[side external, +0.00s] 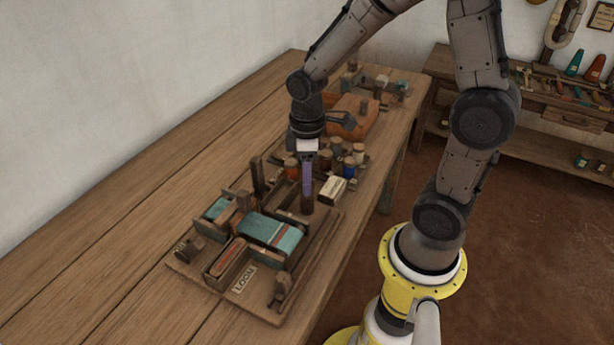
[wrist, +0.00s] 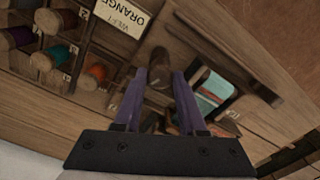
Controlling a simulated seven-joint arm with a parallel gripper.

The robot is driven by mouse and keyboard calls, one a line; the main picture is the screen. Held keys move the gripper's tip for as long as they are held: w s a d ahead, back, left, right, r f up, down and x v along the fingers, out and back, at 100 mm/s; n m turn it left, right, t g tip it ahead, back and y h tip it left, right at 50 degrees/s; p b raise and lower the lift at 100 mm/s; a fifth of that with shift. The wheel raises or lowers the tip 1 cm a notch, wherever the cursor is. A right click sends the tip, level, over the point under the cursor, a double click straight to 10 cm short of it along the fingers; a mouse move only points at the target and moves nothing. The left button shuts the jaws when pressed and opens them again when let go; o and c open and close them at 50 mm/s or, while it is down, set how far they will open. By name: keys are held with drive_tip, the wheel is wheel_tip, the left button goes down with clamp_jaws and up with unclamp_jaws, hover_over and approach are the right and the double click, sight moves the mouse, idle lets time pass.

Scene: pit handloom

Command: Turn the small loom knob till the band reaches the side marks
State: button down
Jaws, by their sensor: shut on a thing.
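The small loom (side external: 262,285) is a wooden board with a "LOOM" label, lying on the bench. Teal cloth (side external: 265,232) stretches across it, with a red and pale band (side external: 284,241) near its right end. The cloth also shows in the wrist view (wrist: 214,92). My gripper (side external: 307,190) points down at the loom's far right side. Its purple fingers (wrist: 157,85) are shut on a dark brown round knob (wrist: 160,66), which shows under the fingertips in the side view (side external: 307,205). The side marks are too small to make out.
Thread spools (side external: 337,148) stand in a compartment rack just behind my gripper, also in the wrist view (wrist: 62,55). A small label block (side external: 333,188) reads "ORANGE" in the wrist view (wrist: 122,14). An orange-brown box (side external: 352,118) stands farther back. The bench's left side is clear.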

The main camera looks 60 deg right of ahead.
drive_tip(key=shift+r+m, duration=0.1)
drive_tip(key=shift+m, duration=0.9)
drive_tip(key=shift+c, duration=2.4)
unclamp_jaws()
wheel_tip(320, 180, up, 14)
